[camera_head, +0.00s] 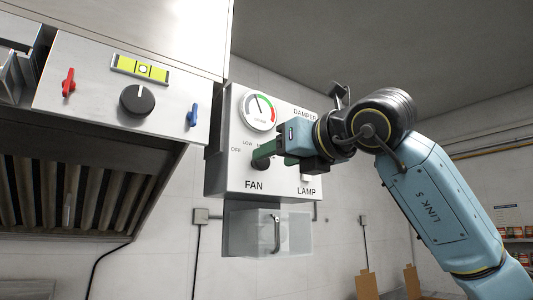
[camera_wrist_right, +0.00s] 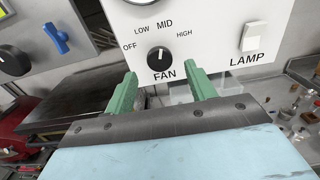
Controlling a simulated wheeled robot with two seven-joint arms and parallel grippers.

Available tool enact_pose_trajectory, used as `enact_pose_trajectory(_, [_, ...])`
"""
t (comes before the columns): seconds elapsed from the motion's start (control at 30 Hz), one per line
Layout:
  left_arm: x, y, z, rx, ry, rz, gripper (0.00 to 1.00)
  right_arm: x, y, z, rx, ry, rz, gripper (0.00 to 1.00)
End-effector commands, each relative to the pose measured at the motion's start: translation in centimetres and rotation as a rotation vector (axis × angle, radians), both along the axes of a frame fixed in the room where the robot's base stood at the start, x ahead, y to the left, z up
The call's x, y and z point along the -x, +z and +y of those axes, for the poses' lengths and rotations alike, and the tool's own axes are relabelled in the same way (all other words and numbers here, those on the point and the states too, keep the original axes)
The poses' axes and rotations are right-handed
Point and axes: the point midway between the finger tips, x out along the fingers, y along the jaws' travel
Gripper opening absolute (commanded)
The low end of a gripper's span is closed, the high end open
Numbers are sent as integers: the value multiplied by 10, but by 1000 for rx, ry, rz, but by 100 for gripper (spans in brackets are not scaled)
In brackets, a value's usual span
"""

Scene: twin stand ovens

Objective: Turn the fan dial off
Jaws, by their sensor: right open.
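The fan dial (camera_wrist_right: 158,58) is a black round knob above the FAN label on a white control box (camera_head: 235,178). Its white mark points up, roughly toward MID, with OFF and LOW to the left and HIGH to the right. My right gripper (camera_wrist_right: 160,80) is open, its green fingertips apart below and to either side of the dial in the right wrist view. Nothing is between the fingers. In the head view the right gripper (camera_head: 270,153) reaches the box from the right and partly hides the dial. My left gripper is not in view.
A gauge (camera_head: 259,110) sits above the dial, and a white lamp switch (camera_wrist_right: 255,36) is to its right. A hood panel at left carries another black knob (camera_head: 137,100), a red lever (camera_head: 68,82) and a blue lever (camera_head: 193,115). A clear box (camera_head: 245,235) hangs below.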

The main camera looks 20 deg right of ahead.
Motion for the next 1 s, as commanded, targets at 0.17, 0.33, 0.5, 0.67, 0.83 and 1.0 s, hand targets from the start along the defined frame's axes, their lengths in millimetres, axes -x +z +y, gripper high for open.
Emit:
enact_pose_trajectory(0.17, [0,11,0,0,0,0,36,-27,1,10,1,1,2,55])
enact_pose_trajectory(0.33, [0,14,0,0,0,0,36,-38,1,14,1,0,0,55])
enact_pose_trajectory(0.5, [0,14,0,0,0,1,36,-40,0,15,1,1,-1,55])
enact_pose_trajectory(0.67, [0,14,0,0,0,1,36,-40,0,15,1,1,-1,53])
enact_pose_trajectory(0.83, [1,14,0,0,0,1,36,-40,0,15,1,1,-1,30])
enact_pose_trajectory(1.0, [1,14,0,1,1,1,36,-40,0,15,1,1,-1,11])
